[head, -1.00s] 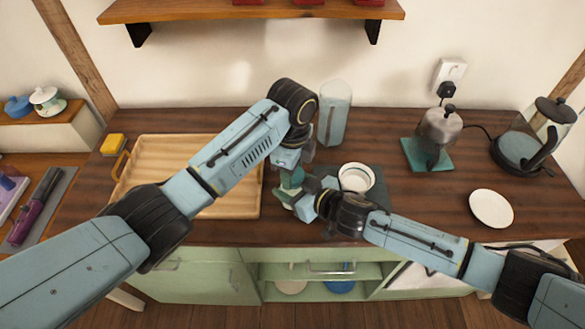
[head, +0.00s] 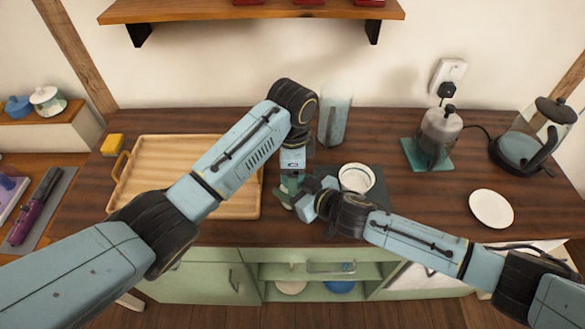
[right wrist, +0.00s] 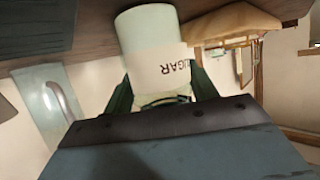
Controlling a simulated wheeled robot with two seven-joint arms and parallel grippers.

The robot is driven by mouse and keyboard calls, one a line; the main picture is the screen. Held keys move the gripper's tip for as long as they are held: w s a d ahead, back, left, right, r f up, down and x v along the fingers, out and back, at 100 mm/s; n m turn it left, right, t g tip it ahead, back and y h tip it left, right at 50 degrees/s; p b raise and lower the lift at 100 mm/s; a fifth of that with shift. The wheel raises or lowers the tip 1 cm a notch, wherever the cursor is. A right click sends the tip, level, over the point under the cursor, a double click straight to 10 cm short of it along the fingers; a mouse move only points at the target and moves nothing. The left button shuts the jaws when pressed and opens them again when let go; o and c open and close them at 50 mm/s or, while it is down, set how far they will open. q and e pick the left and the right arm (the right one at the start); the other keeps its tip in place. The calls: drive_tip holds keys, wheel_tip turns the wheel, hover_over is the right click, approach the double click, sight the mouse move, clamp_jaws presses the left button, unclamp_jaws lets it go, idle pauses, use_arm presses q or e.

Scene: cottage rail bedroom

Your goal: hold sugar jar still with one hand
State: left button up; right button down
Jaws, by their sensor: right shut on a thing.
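The sugar jar (right wrist: 150,35) is a pale cylinder with a cream band lettered SUGAR, seen upside down in the right wrist view. My right gripper (right wrist: 160,95) is shut on it, with a dark green finger on each side. In the head view, the jar (head: 288,187) is mostly hidden by both hands at the counter's front, right of the wooden tray. My left gripper (head: 291,178) points down over the jar's top. Its fingers are too hidden to tell whether they are open or shut, or touching the jar.
The wooden tray (head: 225,205) lies left of the hands. A white bowl (head: 356,178) stands close on the right, and a tall pale pitcher (head: 334,115) stands behind. A metal pot (head: 438,130), a glass kettle (head: 525,150) and a white plate (head: 491,208) are farther right.

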use_arm(q)
wheel_tip(320, 180, up, 4)
drive_tip(key=shift+r, duration=0.4)
drive_tip(key=shift+c, duration=0.3)
drive_tip(key=m, duration=0.1)
drive_tip(key=r, duration=0.1)
drive_tip(key=m, duration=0.1)
drive_tip(key=shift+w+d+r+m, duration=0.25)
drive_tip(key=shift+w+d+m, duration=0.05)
drive_tip(key=shift+r+m, duration=0.4)
drive_tip(key=shift+m, duration=0.5)
drive_tip(key=m, duration=0.2)
drive_tip(key=shift+a+r+m, duration=0.1)
drive_tip(key=shift+r+m, duration=0.25)
drive_tip(key=shift+m, duration=0.05)
drive_tip(key=shift+s+a+m, duration=0.2)
drive_tip(key=shift+s+m, duration=0.05)
drive_tip(key=shift+m, duration=0.55)
drive_tip(key=shift+f, duration=0.2)
wheel_tip(320, 180, down, 7)
drive_tip(key=shift+f, duration=0.2)
drive_tip(key=shift+c, duration=0.2)
